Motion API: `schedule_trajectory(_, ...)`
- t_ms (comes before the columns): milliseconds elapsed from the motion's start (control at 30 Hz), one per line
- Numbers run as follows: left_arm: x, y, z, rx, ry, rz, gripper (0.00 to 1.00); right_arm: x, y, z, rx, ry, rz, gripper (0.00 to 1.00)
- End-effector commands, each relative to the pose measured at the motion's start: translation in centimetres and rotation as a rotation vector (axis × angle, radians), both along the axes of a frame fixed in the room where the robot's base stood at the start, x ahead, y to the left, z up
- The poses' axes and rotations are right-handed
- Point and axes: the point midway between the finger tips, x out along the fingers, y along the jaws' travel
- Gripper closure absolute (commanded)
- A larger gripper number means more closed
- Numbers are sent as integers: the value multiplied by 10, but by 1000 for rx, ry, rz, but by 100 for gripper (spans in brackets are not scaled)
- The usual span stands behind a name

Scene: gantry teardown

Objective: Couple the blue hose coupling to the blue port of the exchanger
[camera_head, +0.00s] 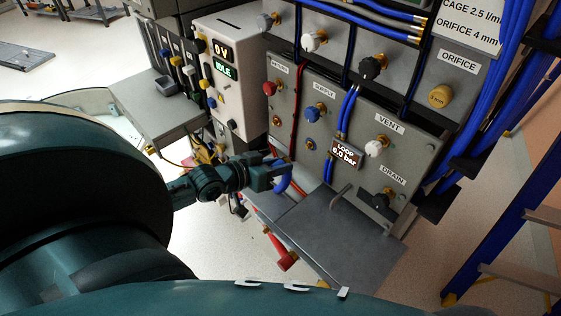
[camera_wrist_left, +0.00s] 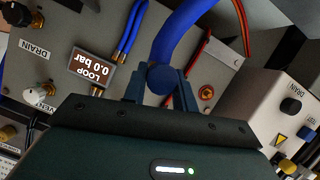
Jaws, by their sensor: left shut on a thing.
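My left gripper (camera_head: 284,178) is shut on a thick blue hose (camera_head: 283,186) in front of the lower left of the grey valve panel. In the left wrist view, the fingers (camera_wrist_left: 155,88) close around the rounded blue end of the hose (camera_wrist_left: 178,38), which curves up and away. The coupling's mouth is hidden. On the panel, a small blue-ringed brass fitting (camera_head: 310,144) sits below the blue SUPPLY knob (camera_head: 313,114); I cannot tell whether it is the exchanger's blue port. The held end is apart from this fitting. My right gripper is not in view.
A red-ringed brass fitting (camera_head: 277,121) is below the red knob (camera_head: 270,88). A LOOP display (camera_head: 346,153) reads 0.0 bar. A grey shelf (camera_head: 335,245) juts out below, with a red-handled part (camera_head: 286,260) beside it. A white control box (camera_head: 232,75) stands left.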

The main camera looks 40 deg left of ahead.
Motion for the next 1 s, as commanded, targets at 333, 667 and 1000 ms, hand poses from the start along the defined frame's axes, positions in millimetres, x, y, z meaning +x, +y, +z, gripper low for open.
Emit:
schedule_trajectory(333, 9, -2, 0, 1, -4, -1, 100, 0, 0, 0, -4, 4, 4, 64)
schedule_trajectory(667, 40, -7, 0, 1, -4, -1, 100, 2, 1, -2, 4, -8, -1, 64)
schedule_trajectory(1000, 55, -10, 0, 1, -2, 0, 100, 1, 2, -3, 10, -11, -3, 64)
